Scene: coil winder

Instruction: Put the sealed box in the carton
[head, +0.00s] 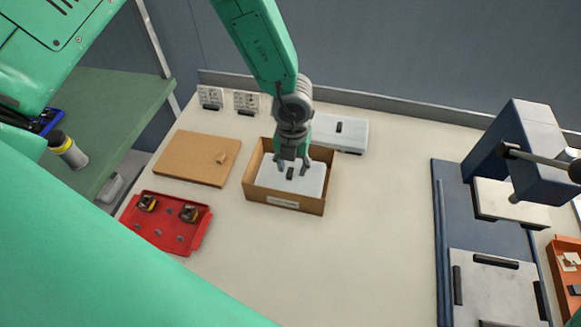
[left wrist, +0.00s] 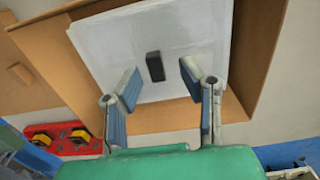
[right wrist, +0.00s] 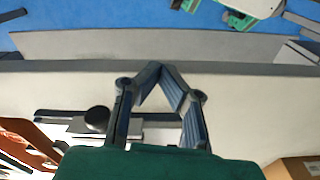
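A white flat-topped box (head: 305,181) with a small black handle (head: 290,173) lies inside the open brown carton (head: 284,203). In the left wrist view the box (left wrist: 110,50) sits within the carton walls (left wrist: 262,60). My left gripper (head: 292,172) is over the box, fingers pointing down. In the left wrist view its fingertips (left wrist: 160,78) are apart on either side of the handle, with visible gaps. My right gripper (right wrist: 162,70) has its fingertips together with nothing between them; it is outside the head view.
A second white item with a black handle (head: 355,134) lies behind the carton. A brown lid (head: 196,158) and a red tray (head: 165,235) with parts are to the left. The blue machine (head: 530,150) stands at right. Bare table lies between carton and machine.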

